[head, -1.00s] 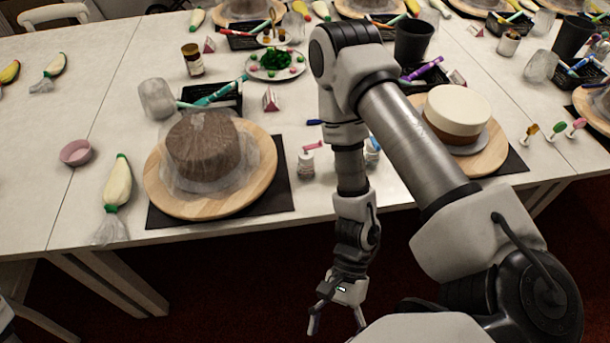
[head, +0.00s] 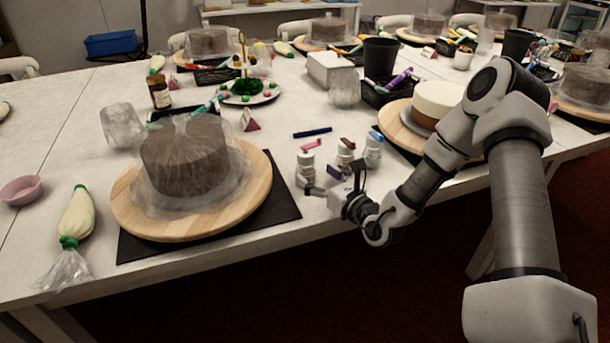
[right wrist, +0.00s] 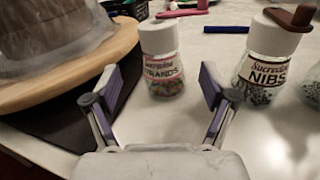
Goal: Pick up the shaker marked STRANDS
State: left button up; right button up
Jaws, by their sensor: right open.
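The shaker marked STRANDS (right wrist: 163,62) stands upright on the table, with a white cap and multicoloured bits low inside. In the head view it is the leftmost shaker (head: 306,167) of a small group. My right gripper (head: 325,178) is open and empty at the table's front edge, close in front of it. In the right wrist view the fingers (right wrist: 160,88) are spread, with the STRANDS shaker between and beyond their tips. The shaker marked NIBS (right wrist: 262,65) stands to its right, outside the right finger. My left gripper is not in view.
A wooden turntable (head: 258,195) with a wrapped brown cake (head: 185,155) stands close left on a dark mat (head: 285,205). A third shaker (head: 373,152) stands right of NIBS. A blue pen (head: 312,132) lies behind. A white-topped cake (head: 437,98) stands farther right.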

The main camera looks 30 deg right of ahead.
aim_at(313, 172)
jog(key=w, duration=0.3)
jog(key=shift+w+d+f, duration=0.1)
jog(key=shift+w+f, duration=0.05)
jog(key=shift+w, duration=0.4)
jog(key=shift+s, duration=0.1)
jog(key=c, duration=1.4)
jog(key=shift+r, duration=0.2)
